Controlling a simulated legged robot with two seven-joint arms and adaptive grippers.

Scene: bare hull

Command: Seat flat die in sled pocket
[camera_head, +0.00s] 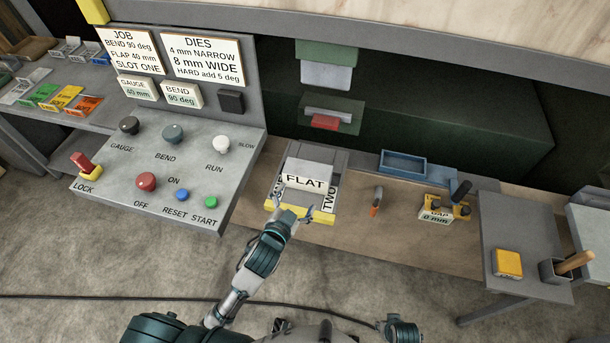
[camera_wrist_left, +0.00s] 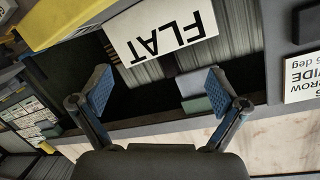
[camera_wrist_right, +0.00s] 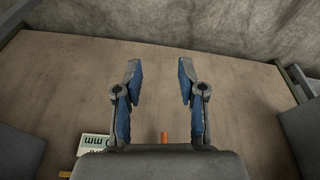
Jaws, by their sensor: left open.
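The flat die is a pale grey block with a white FLAT label (camera_head: 305,181). It lies at the sled (camera_head: 330,217), between the slot labels; I cannot tell whether it is fully down in a pocket. The sled has a yellow front edge and a TWO label at the right. My left gripper (camera_head: 292,206) is open and empty at the die's near side, its fingers apart. The FLAT label (camera_wrist_left: 160,32) shows inverted beyond these fingertips in the left wrist view. My right gripper (camera_wrist_right: 158,75) is open and empty above a brown surface in the right wrist view.
A control panel (camera_head: 180,150) with knobs and buttons stands left of the sled. Right of it are an orange-tipped tool (camera_head: 376,205), a blue tray (camera_head: 402,166), a yellow gap gauge (camera_head: 437,212) and a side table (camera_head: 525,235). The dark press opening lies behind.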

